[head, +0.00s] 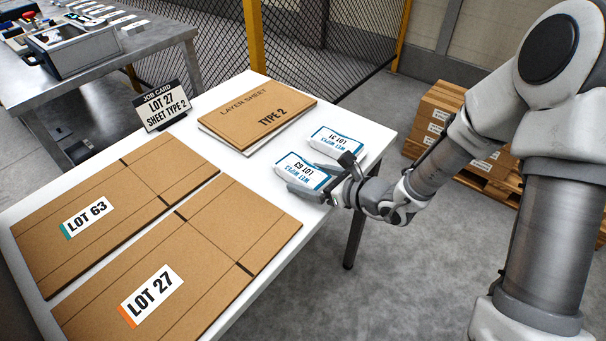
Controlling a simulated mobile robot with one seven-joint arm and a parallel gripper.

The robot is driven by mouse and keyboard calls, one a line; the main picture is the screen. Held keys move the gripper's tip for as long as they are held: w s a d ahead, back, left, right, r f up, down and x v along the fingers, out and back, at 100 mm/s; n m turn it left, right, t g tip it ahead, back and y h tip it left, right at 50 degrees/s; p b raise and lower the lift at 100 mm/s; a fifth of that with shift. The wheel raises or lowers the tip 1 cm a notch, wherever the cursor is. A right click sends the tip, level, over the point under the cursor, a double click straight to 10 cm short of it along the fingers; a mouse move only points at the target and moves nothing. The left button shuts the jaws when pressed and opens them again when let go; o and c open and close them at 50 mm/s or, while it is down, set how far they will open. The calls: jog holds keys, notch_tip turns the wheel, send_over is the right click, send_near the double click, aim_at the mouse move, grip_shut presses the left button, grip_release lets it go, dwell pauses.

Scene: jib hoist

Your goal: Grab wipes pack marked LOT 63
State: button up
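Two white and blue wet wipes packs lie on the white table, their print upside down in the head view. The nearer pack (298,167) reads LOT 63; the farther pack (333,138) reads LOT 31. My gripper (326,175) is at the right end of the LOT 63 pack, its fingers spread apart. One finger is along the pack's near edge; the other is by its far right corner, in front of part of the LOT 31 pack. I cannot tell whether either finger touches a pack. The fingers hide part of the LOT 63 pack's edge.
Flat cartons marked LOT 63 (118,213) and LOT 27 (178,262) cover the table's near left. A layer sheet stack (258,108) marked TYPE 2 and a job card (161,105) reading LOT 27 stand behind. A pallet of boxes (440,110) is on the floor at right.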

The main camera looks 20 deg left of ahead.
jog(key=c, duration=1.1)
jog(key=shift+o, duration=0.2)
jog(key=shift+r, duration=0.1)
